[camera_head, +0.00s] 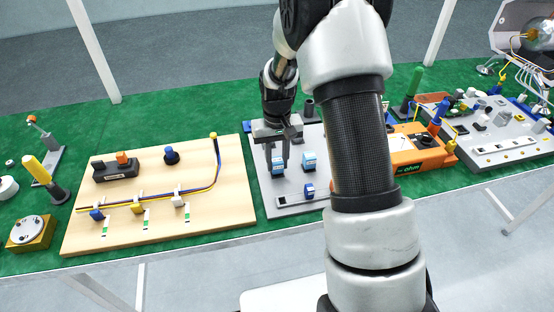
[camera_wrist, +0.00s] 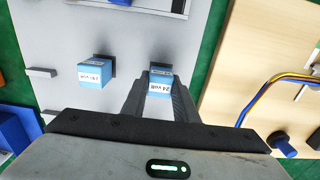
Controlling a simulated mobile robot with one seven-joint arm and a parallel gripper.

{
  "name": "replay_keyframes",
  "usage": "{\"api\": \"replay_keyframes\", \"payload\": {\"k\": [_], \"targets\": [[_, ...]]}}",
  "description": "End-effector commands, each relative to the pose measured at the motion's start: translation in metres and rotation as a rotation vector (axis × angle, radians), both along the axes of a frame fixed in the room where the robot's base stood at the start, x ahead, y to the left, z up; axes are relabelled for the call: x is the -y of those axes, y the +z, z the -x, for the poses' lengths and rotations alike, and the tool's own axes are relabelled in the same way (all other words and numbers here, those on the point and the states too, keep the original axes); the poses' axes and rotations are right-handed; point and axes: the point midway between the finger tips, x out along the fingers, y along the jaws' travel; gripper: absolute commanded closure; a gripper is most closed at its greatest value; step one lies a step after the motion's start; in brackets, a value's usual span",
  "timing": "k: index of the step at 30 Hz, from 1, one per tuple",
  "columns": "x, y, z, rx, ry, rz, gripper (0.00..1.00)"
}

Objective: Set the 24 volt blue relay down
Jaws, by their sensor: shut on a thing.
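The 24 volt blue relay (camera_wrist: 160,85) is a small blue block with a white label reading "24 volt". It sits between the fingers of my gripper (camera_wrist: 158,100), which is shut on it. In the head view the relay (camera_head: 278,167) is low over the left part of the grey board (camera_head: 262,185), under my gripper (camera_head: 276,152). A dark patch shows just behind it in the wrist view; whether the relay touches the board I cannot tell. A second blue relay (camera_wrist: 95,73), its label upside down, stands to the left in the wrist view and shows in the head view (camera_head: 309,162).
A wooden board (camera_head: 240,165) with coloured wires and switches lies left of the grey board. A rail with a blue block (camera_head: 309,189) is at the grey board's front. An orange meter (camera_head: 425,160) stands right, partly behind my arm.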

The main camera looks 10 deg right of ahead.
Motion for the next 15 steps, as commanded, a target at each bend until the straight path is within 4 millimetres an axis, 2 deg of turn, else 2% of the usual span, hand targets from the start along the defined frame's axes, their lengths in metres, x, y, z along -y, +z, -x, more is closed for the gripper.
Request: {"api": "replay_keyframes", "payload": {"k": [2,8,9,12,15], "targets": [[0.0000,-0.0050,0.0001,0.000,0.000,0.000,1.00],[0.0000,-0.0035,0.0000,0.000,0.000,0.000,1.00],[0.0000,-0.0035,0.0000,0.000,0.000,0.000,0.70],[0.0000,-0.0034,0.0000,0.000,0.000,0.000,0.53],[0.0000,-0.0034,0.0000,0.000,0.000,0.000,0.52]]}}
